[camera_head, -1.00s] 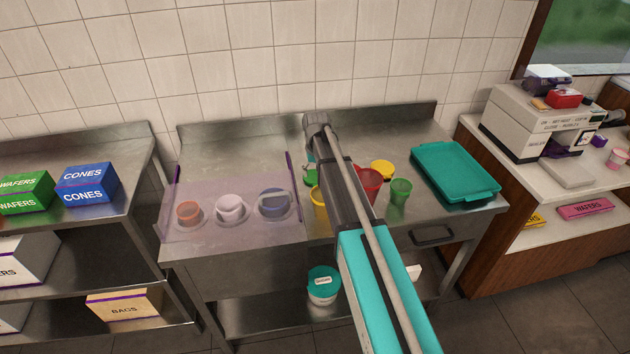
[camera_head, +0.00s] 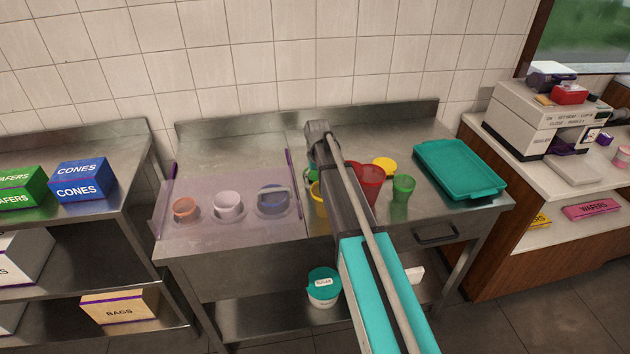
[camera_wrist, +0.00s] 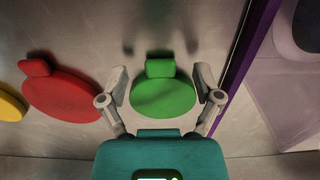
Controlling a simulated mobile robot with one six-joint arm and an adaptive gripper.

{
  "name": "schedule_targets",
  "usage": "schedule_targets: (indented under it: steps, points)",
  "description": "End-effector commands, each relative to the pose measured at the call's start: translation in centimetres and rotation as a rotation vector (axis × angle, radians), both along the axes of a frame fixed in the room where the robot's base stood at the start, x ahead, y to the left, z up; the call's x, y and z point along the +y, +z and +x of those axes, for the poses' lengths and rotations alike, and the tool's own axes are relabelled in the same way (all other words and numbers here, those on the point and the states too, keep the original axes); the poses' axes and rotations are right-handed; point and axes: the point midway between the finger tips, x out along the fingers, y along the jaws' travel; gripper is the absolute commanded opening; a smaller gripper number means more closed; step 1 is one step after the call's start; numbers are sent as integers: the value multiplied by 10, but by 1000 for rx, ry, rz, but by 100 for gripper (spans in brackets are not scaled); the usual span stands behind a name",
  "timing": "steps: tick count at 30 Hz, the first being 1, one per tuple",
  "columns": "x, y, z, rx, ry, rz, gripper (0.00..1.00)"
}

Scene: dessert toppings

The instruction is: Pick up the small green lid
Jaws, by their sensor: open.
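The small green lid (camera_wrist: 162,97) lies flat on the steel counter in the wrist view, with its raised tab toward the top. My gripper (camera_wrist: 160,85) is open, with one finger on each side of the lid. I cannot tell whether the fingers touch it. In the head view my arm covers most of the lid. Only a green sliver (camera_head: 311,173) shows beside the arm, and my fingertips are hidden.
A red lid (camera_wrist: 62,95) and a yellow lid (camera_wrist: 8,103) lie left in the wrist view. A purple-edged clear cover (camera_wrist: 245,55) stands close on the right. Red (camera_head: 369,184) and green (camera_head: 403,188) cups and a teal tray (camera_head: 428,180) are right of my arm.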

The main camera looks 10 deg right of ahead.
Motion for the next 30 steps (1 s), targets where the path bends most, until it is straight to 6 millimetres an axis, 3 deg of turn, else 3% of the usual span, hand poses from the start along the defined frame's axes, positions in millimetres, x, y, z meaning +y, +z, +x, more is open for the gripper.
schedule_targets:
  steps: [22,23,30]
  points:
    - [0,-6,0,0,0,0,83]
    - [0,-6,0,0,0,0,81]
    - [0,-6,0,0,0,0,36]
